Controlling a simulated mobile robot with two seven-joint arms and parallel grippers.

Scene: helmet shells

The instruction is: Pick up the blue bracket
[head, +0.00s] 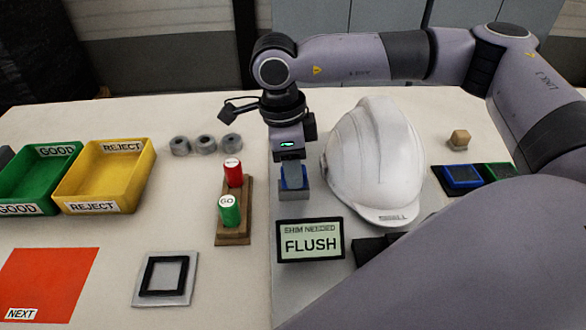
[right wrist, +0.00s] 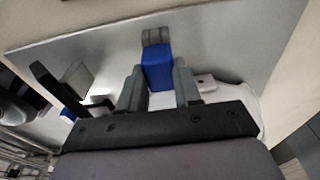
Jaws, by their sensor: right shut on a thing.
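The blue bracket (head: 293,177) is a small blue piece just below my right gripper (head: 291,163) in the head view, left of the white helmet shell (head: 372,160). In the right wrist view the bracket (right wrist: 158,70) lies between the two grey fingertips of my right gripper (right wrist: 158,86), which is shut on it. A grey block (head: 294,195) shows directly below the bracket; I cannot tell whether they touch. The fingers hide part of the bracket. My left gripper is not in view.
A "FLUSH" sign (head: 310,240) stands in front of the bracket. Green (head: 45,170) and yellow (head: 105,175) bins are at far left. Blue and green pads (head: 462,176) lie right of the helmet.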

